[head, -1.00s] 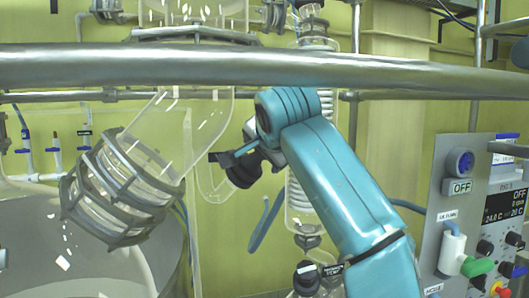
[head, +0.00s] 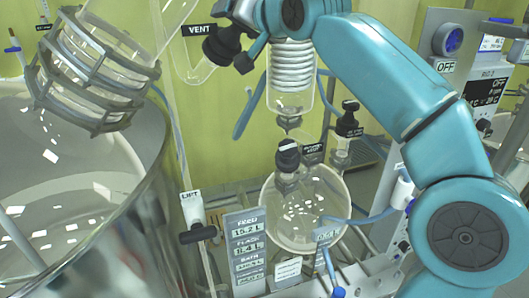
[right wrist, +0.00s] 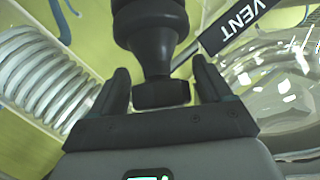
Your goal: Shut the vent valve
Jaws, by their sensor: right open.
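The vent valve has a black knob (head: 221,46) on a clear glass elbow, beside a black VENT label (head: 197,30), at the top of the head view. My right gripper (head: 243,48) is at this knob, coming from the right on the blue arm. In the right wrist view the right gripper (right wrist: 160,76) is open, one finger on each side of the black knob (right wrist: 152,32). The knob's end lies between the fingers, with small gaps at both sides. The VENT label (right wrist: 236,27) shows beside it. My left gripper is out of view.
A glass coil condenser (head: 291,78) stands close to the gripper. A round glass flask (head: 305,225) with black-capped valves hangs below. A large metal-rimmed vessel (head: 135,190) fills the left, and a control panel (head: 465,100) stands at right.

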